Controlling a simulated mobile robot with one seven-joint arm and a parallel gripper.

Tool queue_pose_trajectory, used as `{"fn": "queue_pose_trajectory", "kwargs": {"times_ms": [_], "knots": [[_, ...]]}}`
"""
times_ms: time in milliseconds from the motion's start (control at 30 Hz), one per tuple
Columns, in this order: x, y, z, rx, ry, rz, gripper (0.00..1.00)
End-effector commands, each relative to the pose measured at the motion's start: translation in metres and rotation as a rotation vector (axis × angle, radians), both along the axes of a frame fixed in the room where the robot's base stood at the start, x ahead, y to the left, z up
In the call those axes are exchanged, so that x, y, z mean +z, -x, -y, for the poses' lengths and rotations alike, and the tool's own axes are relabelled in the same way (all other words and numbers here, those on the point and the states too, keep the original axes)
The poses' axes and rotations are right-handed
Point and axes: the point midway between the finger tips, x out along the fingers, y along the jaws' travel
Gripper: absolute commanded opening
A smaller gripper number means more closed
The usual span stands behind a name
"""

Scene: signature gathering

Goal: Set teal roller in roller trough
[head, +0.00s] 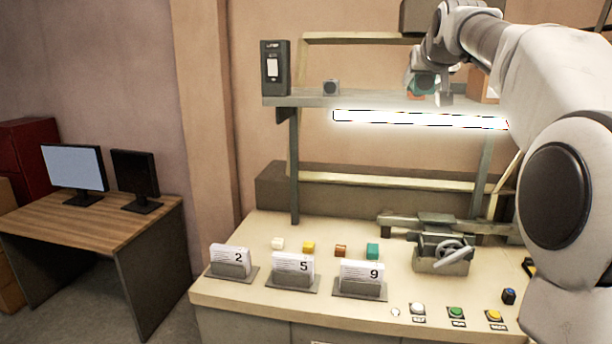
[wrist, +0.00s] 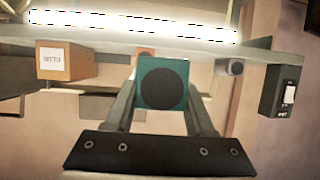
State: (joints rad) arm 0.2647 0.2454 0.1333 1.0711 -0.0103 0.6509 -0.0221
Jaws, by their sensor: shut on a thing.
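My gripper (head: 428,92) is raised at the shelf, high at the right of the head view. It is shut on the teal roller (head: 424,83). In the wrist view the teal roller (wrist: 148,103) shows as a teal square with a dark round face, between my two fingers. An orange piece (head: 415,97) shows just below it in the head view, and behind it in the wrist view. I cannot tell which part is the roller trough; a grey press-like device (head: 440,262) with a handwheel stands on the bench.
The shelf (head: 300,101) bears a dark box (head: 275,68), a small grey roller (head: 331,87) and an orange-brown labelled box (wrist: 68,62). A lit lamp (head: 420,119) hangs beneath. The bench holds small coloured blocks (head: 372,251), card holders (head: 362,277) and buttons (head: 456,312).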

Motion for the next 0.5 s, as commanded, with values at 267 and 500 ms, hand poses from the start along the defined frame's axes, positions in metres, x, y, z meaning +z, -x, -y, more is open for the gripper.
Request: {"fn": "queue_pose_trajectory", "kwargs": {"times_ms": [267, 500], "knots": [[-0.122, -0.031, -0.026, 0.047, -0.004, -0.005, 0.0], [-0.232, -0.029, -0.052, 0.08, -0.009, -0.005, 0.0]]}}
